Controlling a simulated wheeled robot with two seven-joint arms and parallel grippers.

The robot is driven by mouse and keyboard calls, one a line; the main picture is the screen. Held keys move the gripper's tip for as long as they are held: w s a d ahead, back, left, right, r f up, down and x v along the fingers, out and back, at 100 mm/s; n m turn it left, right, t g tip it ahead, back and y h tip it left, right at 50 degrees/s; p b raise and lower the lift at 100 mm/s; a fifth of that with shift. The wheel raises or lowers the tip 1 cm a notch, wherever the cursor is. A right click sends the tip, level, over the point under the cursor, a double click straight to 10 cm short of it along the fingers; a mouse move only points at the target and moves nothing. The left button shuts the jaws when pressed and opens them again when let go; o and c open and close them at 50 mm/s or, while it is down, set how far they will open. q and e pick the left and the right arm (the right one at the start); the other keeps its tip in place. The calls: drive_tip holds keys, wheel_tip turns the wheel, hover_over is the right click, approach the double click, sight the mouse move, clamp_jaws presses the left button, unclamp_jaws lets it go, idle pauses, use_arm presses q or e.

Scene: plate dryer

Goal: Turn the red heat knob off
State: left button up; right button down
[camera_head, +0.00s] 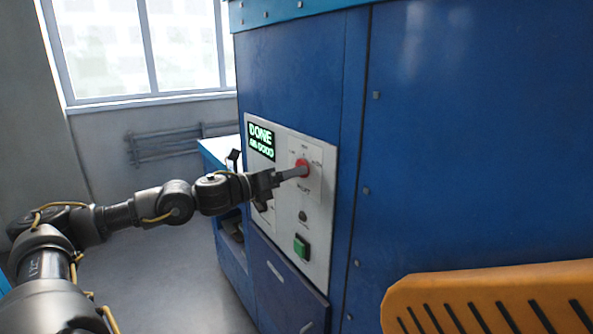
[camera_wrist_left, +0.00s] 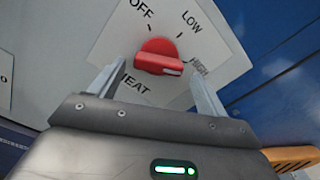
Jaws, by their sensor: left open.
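The red heat knob (camera_head: 303,168) is on a white control panel (camera_head: 318,205) on the front of the blue machine. In the left wrist view the red knob (camera_wrist_left: 159,58) sits on a white label plate marked OFF, LOW, HIGH and HEAT. Its pale pointer mark is toward HIGH. My left gripper (camera_head: 292,173) reaches the panel at the knob. In the left wrist view its two fingers (camera_wrist_left: 153,88) are apart, one on either side of the knob, with gaps visible. My right gripper is not in view.
A green-lettered display (camera_head: 261,141) reading DONE is at the panel's upper left. A green button (camera_head: 301,247) and a small dark round control (camera_head: 302,216) are below the knob. An orange slotted part (camera_head: 490,300) is at lower right. Open floor lies left of the machine.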

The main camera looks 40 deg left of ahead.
use_arm(q)
drive_tip(key=shift+w+r+p, duration=0.15)
drive_tip(key=shift+w+p, duration=0.9)
drive_tip(key=shift+p, duration=0.05)
drive_tip(key=shift+w+d+f, duration=0.2)
drive_tip(key=shift+w+d, duration=0.05)
drive_tip(key=shift+w, duration=0.1)
drive_tip(key=c, duration=1)
